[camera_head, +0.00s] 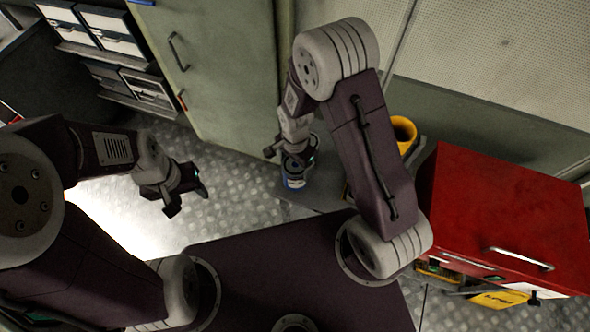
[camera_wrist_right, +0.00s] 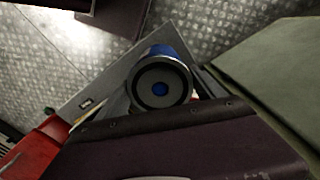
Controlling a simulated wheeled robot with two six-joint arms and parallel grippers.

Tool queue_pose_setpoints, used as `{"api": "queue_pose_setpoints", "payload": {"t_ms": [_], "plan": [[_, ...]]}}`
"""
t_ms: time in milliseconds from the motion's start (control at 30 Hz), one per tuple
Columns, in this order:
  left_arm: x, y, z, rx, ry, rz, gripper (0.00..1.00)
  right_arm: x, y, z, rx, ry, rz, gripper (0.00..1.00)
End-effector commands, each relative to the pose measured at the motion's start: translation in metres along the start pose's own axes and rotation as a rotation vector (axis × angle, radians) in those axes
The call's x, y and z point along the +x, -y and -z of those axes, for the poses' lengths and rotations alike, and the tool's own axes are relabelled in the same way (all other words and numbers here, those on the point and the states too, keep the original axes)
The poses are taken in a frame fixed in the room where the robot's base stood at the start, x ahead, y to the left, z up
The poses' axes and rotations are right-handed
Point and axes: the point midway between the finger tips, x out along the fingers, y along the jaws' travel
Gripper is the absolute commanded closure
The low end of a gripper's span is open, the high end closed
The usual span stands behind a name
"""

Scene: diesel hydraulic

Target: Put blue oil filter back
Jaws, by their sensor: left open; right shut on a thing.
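The blue oil filter (camera_head: 293,183) is a short blue cylinder with a pale label, at the left end of a grey shelf surface (camera_head: 325,190). My right gripper (camera_head: 293,164) is above it and shut on it. In the right wrist view the filter (camera_wrist_right: 160,85) shows its dark round end with a blue centre, and blue side behind. The grey shelf (camera_wrist_right: 140,60) lies behind it there. I cannot tell whether the filter touches the shelf. My left gripper (camera_head: 187,188) is open and empty over the metal floor, left of the filter.
A yellow cup-like container (camera_head: 404,132) stands behind my right arm. A red toolbox (camera_head: 510,215) is at the right, with yellow items below it. A green cabinet (camera_head: 215,75) stands behind, with drawers (camera_head: 100,35) at upper left. Patterned metal floor is open between the arms.

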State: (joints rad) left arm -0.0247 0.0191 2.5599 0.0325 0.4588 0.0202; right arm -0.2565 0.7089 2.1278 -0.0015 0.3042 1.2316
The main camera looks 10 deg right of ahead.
Motion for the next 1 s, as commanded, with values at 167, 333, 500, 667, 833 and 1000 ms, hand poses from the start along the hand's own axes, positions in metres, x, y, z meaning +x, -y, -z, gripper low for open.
{"api": "queue_pose_setpoints", "payload": {"t_ms": [167,333,500,667,833,1000], "plan": [[-0.002,0.0,0.0,0.0,0.0,0.0,0.48,0.006,0.001,0.0,0.0,0.001,-0.003,0.64],[-0.009,0.0,0.001,0.0,0.0,0.0,0.48,0.033,0.001,0.0,0.0,0.001,-0.003,0.64],[-0.008,0.0,0.001,0.0,0.0,0.0,0.48,0.041,0.002,0.0,-0.001,0.0,0.001,0.64],[-0.008,0.0,0.001,0.0,0.0,0.0,0.48,0.041,0.002,0.0,-0.001,0.0,0.001,0.64],[-0.005,0.0,0.001,0.0,0.0,0.0,0.48,0.044,0.001,0.0,-0.001,0.0,0.0,0.08],[-0.006,0.0,0.001,0.0,0.0,0.0,0.48,0.044,0.001,0.0,-0.001,0.0,0.0,0.0]]}}
